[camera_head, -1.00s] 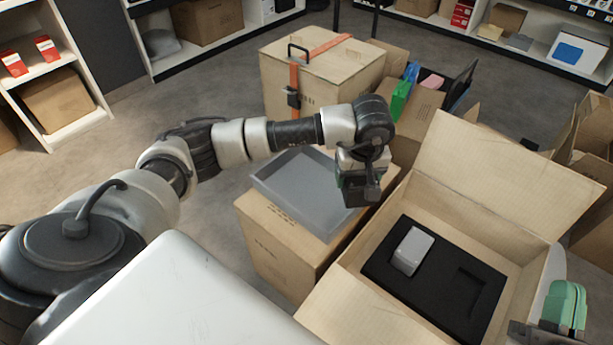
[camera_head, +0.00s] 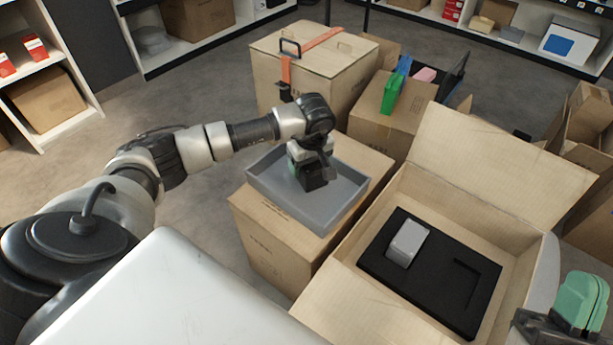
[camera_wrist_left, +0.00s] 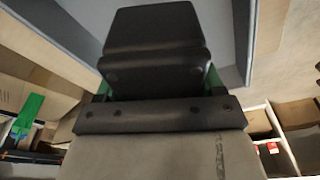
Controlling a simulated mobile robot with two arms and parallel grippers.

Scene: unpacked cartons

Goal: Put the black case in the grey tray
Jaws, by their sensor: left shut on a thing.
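My left gripper (camera_head: 312,172) is over the grey tray (camera_head: 350,200) and is shut on the black case (camera_wrist_left: 155,28). In the head view the case is a small dark block, hard to tell apart from the dark gripper. In the left wrist view the case fills the upper middle, with the tray (camera_wrist_left: 222,50) behind it. I cannot tell whether the case touches the tray floor. The tray sits on a closed carton (camera_head: 270,235). My right gripper (camera_head: 572,305), with green fingers, is at the lower right edge, partly cut off; its opening is unclear.
An open carton (camera_head: 480,150) to the right holds a black foam insert (camera_head: 440,285) with a grey box (camera_head: 408,243) and an empty slot. Behind the tray stand a strapped wooden-looking box (camera_head: 300,80) and a carton (camera_head: 385,125) with colourful items. Shelves line the back.

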